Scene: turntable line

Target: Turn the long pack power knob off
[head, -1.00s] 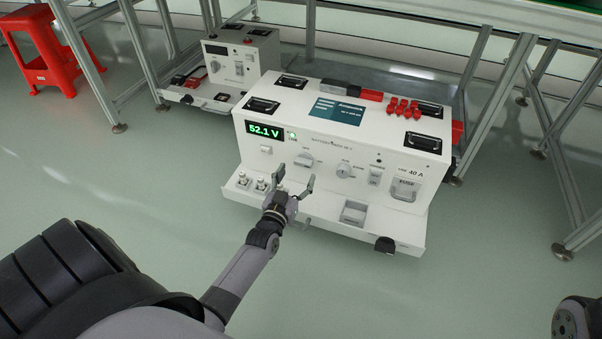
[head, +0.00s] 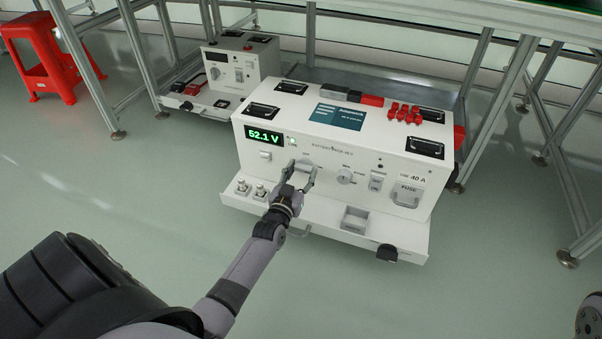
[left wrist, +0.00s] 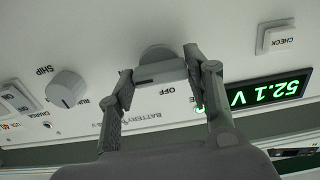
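The long white pack (head: 330,200) stands on the floor with a green "52.1 V" display (head: 264,136). Its power knob (head: 302,164) is a pale round knob with a bar grip. In the left wrist view the knob (left wrist: 160,72) appears upside down, with "OFF" printed beside it and a dark line on the bar. My left gripper (head: 300,174) is at the front panel, its fingers on either side of the bar's ends. The gaps look very small, and contact cannot be told. The fingers partly hide the knob in the head view. My right gripper is out of view.
A second dial (head: 345,176), a switch (head: 376,181) and a fuse holder (head: 406,194) lie to the right. A front ledge (head: 330,229) carries terminals and a small box. A smaller pack (head: 243,67) stands behind left. Metal frame legs flank both packs.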

